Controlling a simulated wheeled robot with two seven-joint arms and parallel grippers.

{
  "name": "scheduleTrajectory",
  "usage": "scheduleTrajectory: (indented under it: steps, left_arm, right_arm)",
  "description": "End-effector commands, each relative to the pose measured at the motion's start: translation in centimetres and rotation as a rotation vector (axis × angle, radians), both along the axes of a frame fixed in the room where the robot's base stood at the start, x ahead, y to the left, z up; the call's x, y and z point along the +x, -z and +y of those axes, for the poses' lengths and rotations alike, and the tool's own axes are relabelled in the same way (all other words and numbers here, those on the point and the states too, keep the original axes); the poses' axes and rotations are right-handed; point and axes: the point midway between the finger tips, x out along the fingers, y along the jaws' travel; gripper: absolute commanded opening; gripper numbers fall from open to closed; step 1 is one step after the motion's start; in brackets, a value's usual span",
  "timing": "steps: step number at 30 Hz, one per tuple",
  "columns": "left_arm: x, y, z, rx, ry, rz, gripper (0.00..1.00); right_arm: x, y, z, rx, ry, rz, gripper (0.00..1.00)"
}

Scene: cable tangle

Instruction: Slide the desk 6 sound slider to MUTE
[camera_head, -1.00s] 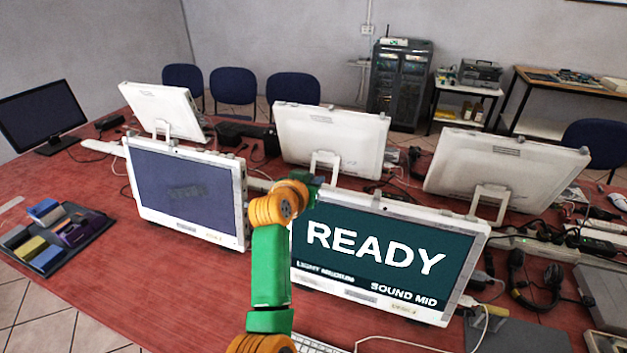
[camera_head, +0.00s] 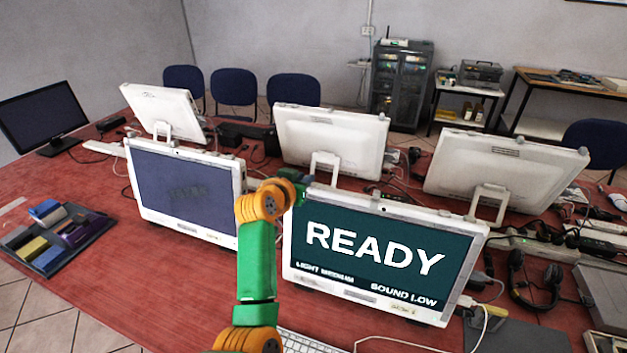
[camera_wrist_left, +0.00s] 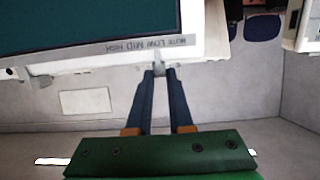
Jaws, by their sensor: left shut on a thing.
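A white monitor (camera_head: 385,250) at front centre reads "READY", "LIGHT MEDIUM" and "SOUND LOW" in the head view. In the left wrist view, its edge carries a grey strip (camera_wrist_left: 125,46) marked MUTE, LOW, MID, HIGH; the lettering is upside down, with MUTE at the right end. My left gripper (camera_wrist_left: 159,73) is shut on a small grey slider knob (camera_wrist_left: 158,68) beside the strip, about level with LOW. In the head view my left gripper (camera_head: 296,178) is at the monitor's upper left corner, its fingertips hidden. My right gripper is not in view.
A second monitor (camera_head: 185,190) stands close on the left of my arm. Several more monitors (camera_head: 330,140) stand behind, facing away. Cables and headphones (camera_head: 535,285) crowd the right side of the red table (camera_head: 140,290). A tray of coloured blocks (camera_head: 60,240) lies at left.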

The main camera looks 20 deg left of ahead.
Motion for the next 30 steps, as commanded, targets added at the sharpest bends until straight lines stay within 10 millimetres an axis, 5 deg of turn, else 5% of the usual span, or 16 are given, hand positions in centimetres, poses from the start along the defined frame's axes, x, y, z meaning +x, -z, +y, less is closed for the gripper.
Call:
scheduleTrajectory:
  steps: [4,13,14,17,30]
  left_arm:
    - [-0.1,0.4,1.9,0.001,-0.001,0.013,0.0]
    - [-0.1,0.4,2.2,-0.001,0.0,0.012,0.0]
    - [-0.1,0.4,2.1,-0.001,0.0,0.012,0.24]
    - [-0.1,0.3,2.1,-0.001,0.001,0.009,0.5]
    - [-1.1,-0.3,2.2,0.0,-0.001,0.002,0.5]
  right_arm:
    - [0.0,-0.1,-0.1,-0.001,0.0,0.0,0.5]
    - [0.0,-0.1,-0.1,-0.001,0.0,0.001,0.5]
    - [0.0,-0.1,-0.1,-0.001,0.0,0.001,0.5]
    - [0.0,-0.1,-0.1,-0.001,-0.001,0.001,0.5]
    - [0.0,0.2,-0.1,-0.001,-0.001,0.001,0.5]
